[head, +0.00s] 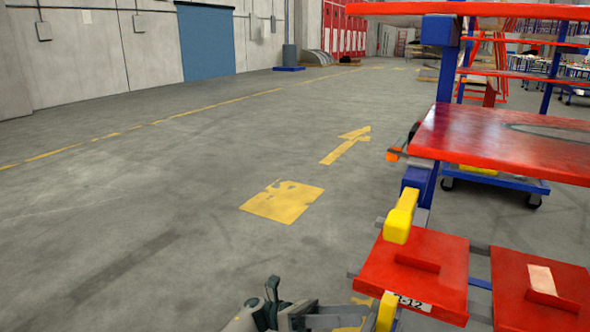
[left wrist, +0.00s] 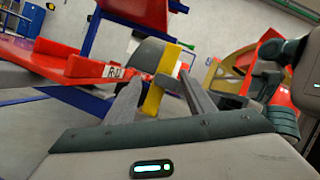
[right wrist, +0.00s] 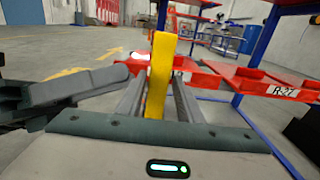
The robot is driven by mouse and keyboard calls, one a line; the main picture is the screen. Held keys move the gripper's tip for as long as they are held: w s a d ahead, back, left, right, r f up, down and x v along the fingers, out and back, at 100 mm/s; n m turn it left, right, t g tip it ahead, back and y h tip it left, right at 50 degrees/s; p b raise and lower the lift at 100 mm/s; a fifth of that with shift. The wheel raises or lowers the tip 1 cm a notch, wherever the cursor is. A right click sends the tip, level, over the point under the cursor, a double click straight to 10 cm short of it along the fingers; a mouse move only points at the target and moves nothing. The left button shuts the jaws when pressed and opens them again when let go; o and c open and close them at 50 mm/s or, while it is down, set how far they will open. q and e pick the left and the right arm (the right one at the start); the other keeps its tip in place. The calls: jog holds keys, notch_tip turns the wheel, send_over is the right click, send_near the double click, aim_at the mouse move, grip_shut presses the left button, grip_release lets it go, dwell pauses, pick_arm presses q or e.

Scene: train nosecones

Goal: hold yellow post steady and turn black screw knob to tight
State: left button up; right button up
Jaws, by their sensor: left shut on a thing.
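A yellow post (head: 387,312) stands at the bottom of the head view, by the near edge of a red panel. My left gripper (head: 362,316) reaches it from the left. In the left wrist view the yellow post (left wrist: 155,96) sits between the fingers, which are shut on it. In the right wrist view the yellow post (right wrist: 158,75) stands upright before my right gripper (right wrist: 158,92), whose fingers are apart, one on each side of it. My left gripper also shows there (right wrist: 75,88). I cannot clearly make out the black screw knob; it may be hidden behind the post.
Red panels (head: 545,290) on a blue frame fill the lower right, with a red shelf (head: 510,140) above. A second yellow piece (head: 399,218) stands farther back on the frame. The grey floor (head: 150,220) to the left is clear.

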jog(key=v, duration=0.6)
